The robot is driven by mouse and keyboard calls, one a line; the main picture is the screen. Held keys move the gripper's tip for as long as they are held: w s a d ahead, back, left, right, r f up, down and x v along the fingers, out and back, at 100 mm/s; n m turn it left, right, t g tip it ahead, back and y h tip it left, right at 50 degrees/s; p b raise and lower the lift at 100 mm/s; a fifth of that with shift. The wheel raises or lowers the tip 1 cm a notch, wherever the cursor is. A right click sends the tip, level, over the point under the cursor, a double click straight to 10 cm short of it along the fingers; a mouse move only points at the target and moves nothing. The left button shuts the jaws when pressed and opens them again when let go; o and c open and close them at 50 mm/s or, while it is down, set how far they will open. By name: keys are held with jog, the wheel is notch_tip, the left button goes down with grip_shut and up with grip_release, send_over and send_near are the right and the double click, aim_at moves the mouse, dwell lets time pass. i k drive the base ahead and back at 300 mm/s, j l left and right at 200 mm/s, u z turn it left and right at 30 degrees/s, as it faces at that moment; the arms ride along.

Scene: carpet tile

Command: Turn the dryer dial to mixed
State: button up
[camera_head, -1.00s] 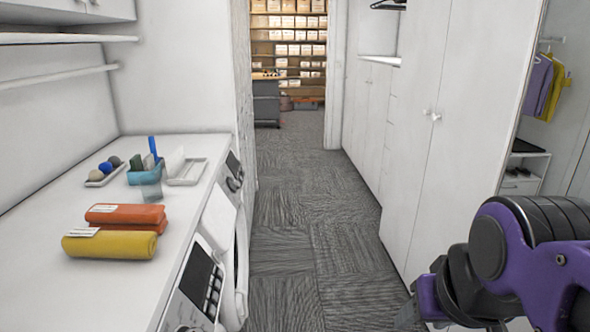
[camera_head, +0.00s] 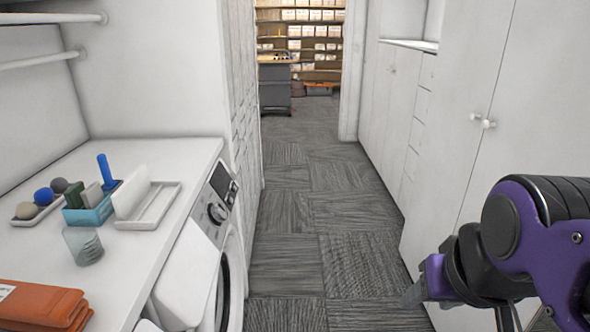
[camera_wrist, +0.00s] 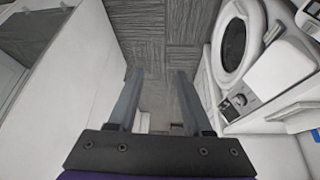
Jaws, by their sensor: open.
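A white front-loading machine (camera_head: 205,255) stands under the far end of the left counter. Its panel carries a dark display and a round dial (camera_head: 217,213); I cannot read the dial's setting or tell whether this is the dryer. In the wrist view a machine with a round door (camera_wrist: 237,50) is on the right, with a small dial (camera_wrist: 240,99) on its panel. My gripper (camera_wrist: 158,74) is open and empty, its two fingers apart over the carpet. In the head view a finger of my gripper (camera_head: 412,297) shows low at right, across the aisle from the dial.
The counter (camera_head: 165,155) holds a blue caddy (camera_head: 92,213), a glass (camera_head: 83,247), a white tray (camera_head: 160,205), a ball tray (camera_head: 38,212) and orange towels (camera_head: 45,305). White cabinets (camera_head: 465,90) line the right. The carpet aisle (camera_head: 320,220) is clear.

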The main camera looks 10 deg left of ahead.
aim_at(219, 211)
jog(key=i+l+u, duration=0.1)
jog(key=i+u, duration=0.2)
jog(key=i, duration=0.2)
jog(key=i+l+u, duration=0.3)
jog(key=i, duration=0.2)
jog(key=j, duration=0.1)
